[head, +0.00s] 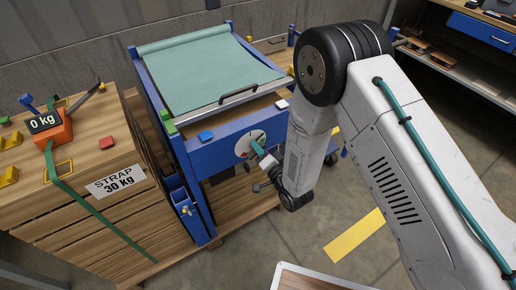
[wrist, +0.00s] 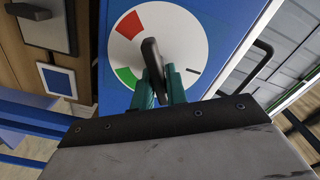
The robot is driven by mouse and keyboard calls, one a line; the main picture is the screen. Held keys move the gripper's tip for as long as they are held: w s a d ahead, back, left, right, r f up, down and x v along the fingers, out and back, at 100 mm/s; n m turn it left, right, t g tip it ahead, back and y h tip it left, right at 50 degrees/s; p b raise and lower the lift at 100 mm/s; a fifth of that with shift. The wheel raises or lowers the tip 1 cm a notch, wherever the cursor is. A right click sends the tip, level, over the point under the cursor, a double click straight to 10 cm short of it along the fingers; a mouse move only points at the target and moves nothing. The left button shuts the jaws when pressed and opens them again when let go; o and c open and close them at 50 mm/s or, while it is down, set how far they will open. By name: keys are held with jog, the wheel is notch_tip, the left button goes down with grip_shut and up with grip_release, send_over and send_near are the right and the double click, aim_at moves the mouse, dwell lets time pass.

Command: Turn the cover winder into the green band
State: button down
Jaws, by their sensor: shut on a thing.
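The cover winder is a white round dial (head: 250,143) on the blue front panel of the crate frame. In the wrist view the dial (wrist: 188,45) has a red band (wrist: 129,25) at upper left, a green band (wrist: 127,77) at lower left and a small black mark at right. A dark handle (wrist: 151,58) stands at its middle, its free end pointing up, between the two bands and the mark. My gripper (wrist: 160,86) is shut on this handle with teal fingers. In the head view my gripper (head: 257,148) partly hides the dial.
A teal cover (head: 212,72) lies over the crate top, with a grey front bar and black pull handle (head: 239,94). A wooden crate (head: 70,180) with a strap and 0 kg gauge stands left. Open floor (head: 320,225) lies right, with a yellow strip.

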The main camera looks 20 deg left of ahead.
jog(key=m, duration=0.6)
jog(key=shift+d+f+m, duration=0.1)
jog(key=shift+f+m, duration=0.2)
jog(key=shift+f, duration=0.05)
jog(key=m, duration=0.5)
jog(key=shift+f, duration=0.25)
jog(key=shift+m, duration=0.3)
jog(key=c, duration=1.4)
grip_release()
jog(key=shift+c, duration=0.2)
jog(key=v, duration=0.7)
jog(key=shift+s+d, duration=0.15)
jog(key=shift+s, duration=0.2)
